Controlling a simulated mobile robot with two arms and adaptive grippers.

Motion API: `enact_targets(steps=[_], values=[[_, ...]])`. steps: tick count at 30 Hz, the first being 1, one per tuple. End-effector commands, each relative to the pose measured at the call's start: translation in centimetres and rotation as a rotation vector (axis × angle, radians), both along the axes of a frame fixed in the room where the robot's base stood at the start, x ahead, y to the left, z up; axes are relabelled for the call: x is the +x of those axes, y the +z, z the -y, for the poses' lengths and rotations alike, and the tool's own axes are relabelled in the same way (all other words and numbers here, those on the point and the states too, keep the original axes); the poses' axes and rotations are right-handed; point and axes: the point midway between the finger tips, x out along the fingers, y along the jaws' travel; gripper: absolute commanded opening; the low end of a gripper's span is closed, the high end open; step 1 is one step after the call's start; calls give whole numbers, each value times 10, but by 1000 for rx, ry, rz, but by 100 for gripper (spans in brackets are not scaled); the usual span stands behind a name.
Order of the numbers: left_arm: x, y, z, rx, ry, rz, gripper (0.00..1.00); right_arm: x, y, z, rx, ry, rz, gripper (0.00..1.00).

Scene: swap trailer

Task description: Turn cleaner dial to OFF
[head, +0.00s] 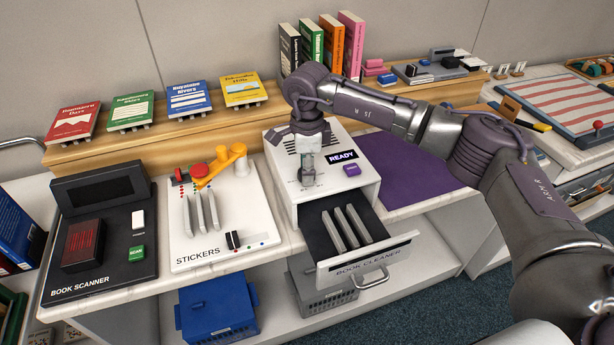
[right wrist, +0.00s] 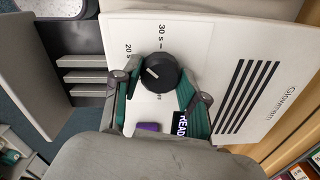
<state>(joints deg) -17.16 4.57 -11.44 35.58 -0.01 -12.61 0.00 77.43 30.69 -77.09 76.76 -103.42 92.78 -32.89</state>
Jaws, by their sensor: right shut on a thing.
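The book cleaner (head: 345,200) is a white box on the counter with a READY display and a purple button (head: 351,169). Its black round dial (right wrist: 158,73) with a white pointer mark shows in the right wrist view. The labels 20 s and 30 s are readable around it, with another label partly hidden by a finger. My right gripper (head: 307,176) points down onto the cleaner's top and hides the dial in the head view. In the right wrist view its two fingers (right wrist: 160,85) are closed on the dial from both sides. My left gripper is not in view.
The cleaner's drawer (head: 365,262) is pulled open, with several grey slats inside. A book scanner (head: 102,225) and a stickers board (head: 222,215) stand to the left. Several books line the wooden shelf (head: 160,120) behind. A blue crate (head: 217,308) sits below.

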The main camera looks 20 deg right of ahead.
Motion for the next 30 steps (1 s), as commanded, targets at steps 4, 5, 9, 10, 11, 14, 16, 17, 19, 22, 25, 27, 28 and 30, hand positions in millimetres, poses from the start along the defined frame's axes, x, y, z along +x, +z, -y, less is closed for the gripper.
enact_targets(steps=[4,5,9,10,11,14,16,17,19,22,25,27,28,30], values=[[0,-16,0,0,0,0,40,1,-4,0,1,140,3,8],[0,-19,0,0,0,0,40,1,-3,0,1,168,3,8],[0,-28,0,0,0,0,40,1,-3,0,1,302,2,8],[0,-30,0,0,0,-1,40,1,-3,0,1,330,2,8],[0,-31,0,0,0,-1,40,1,-3,0,1,358,2,8],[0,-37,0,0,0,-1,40,1,-2,0,1,453,2,8],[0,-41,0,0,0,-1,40,1,-2,0,1,520,2,8],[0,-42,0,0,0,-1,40,1,-2,0,2,548,2,8],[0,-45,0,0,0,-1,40,1,-2,0,2,615,2,8],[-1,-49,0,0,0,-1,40,1,-2,0,2,710,2,8],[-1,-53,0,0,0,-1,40,1,-1,0,2,805,2,8],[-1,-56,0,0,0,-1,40,1,-1,0,1,871,1,8],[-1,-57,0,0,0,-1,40,1,-1,0,2,899,1,8],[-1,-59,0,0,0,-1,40,1,-1,0,2,965,1,8]])
